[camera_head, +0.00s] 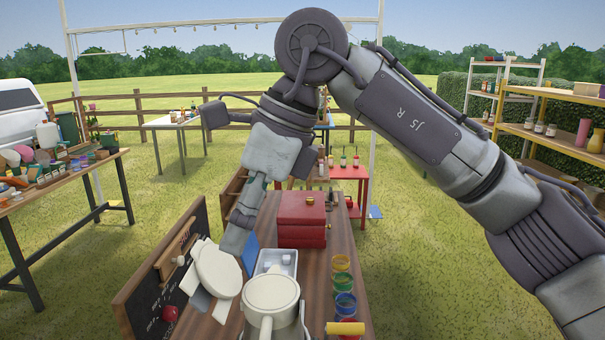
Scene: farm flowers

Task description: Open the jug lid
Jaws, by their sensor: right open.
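A cream jug (263,325) stands at the near end of the wooden table, with its handle toward me. Its round pale top (271,292) looks like a lid lying flat, but I cannot tell for sure that it is closed. My right gripper (236,242) reaches down from above, behind and to the left of the jug, apart from it. My left gripper is not in view.
A white tray (290,258) and a red box (301,217) stand behind the jug. Several coloured jars (343,284) line the right. A chalkboard (150,285) edges the left.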

